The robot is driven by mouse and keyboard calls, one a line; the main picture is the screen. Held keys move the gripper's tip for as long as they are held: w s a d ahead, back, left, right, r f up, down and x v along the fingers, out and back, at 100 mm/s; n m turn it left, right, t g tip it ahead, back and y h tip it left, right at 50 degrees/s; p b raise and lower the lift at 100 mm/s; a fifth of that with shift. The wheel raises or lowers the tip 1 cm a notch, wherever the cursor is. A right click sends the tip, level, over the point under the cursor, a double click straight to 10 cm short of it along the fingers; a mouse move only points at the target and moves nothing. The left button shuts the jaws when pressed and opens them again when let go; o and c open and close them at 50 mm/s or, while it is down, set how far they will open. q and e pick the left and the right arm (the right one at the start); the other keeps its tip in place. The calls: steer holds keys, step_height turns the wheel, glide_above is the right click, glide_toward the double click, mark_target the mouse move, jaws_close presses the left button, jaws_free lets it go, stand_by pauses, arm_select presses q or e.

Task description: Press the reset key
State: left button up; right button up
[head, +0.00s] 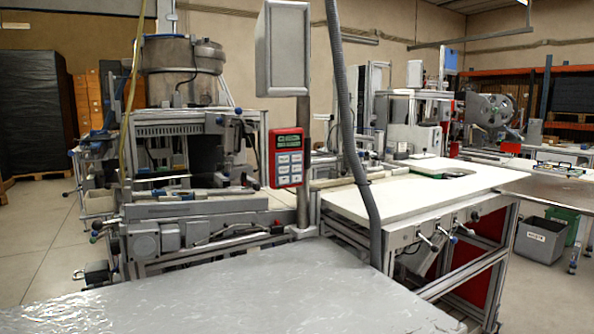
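A red handheld-style control box (286,158) is mounted on a grey post in the middle of the head view. It has a small greenish display (288,141) at its top and several pale keys (289,170) below. The labels on the keys are too small to read, so I cannot tell which one is the reset key. Neither of my grippers is in view, and nothing touches the box.
A grey metal-topped table (230,295) fills the front. A thick grey hose (352,130) hangs just right of the box. A white worktable (420,190) stands to the right, machinery (180,130) to the left. A grey bin (540,240) is on the floor.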

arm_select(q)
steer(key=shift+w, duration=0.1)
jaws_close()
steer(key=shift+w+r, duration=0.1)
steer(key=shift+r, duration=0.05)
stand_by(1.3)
